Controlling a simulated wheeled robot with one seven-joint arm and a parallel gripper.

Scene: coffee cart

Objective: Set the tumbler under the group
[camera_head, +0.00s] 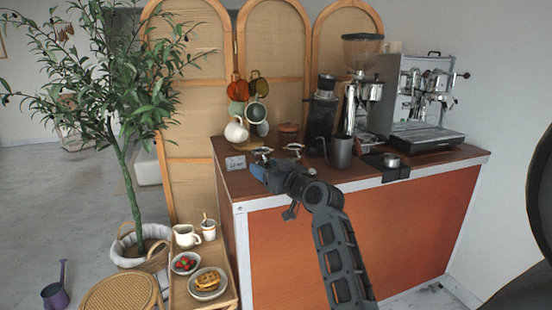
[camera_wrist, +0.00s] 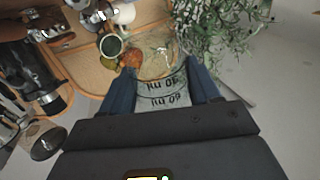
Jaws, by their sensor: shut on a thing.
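A clear glass tumbler (camera_wrist: 162,92) with dark ml marks sits between the two blue fingers of my gripper (camera_wrist: 163,90) in the wrist view. My gripper (camera_head: 256,170) is shut on it, near the left end of the coffee counter in the head view. A small pale marked shape just left of the fingertips there appears to be the tumbler (camera_head: 235,162). The espresso machine (camera_head: 428,95) stands at the counter's right end, well away from my gripper, with its dark drip tray (camera_head: 425,139) below. The exact group outlet is too small to make out.
The counter (camera_head: 335,179) also bears a white jug (camera_head: 237,130), hanging mugs (camera_head: 257,112), a dark grinder (camera_head: 321,115), a grey metal cup (camera_head: 341,153) and a tall grinder (camera_head: 363,90). A potted tree (camera_head: 127,190) and low snack table (camera_head: 225,296) stand left.

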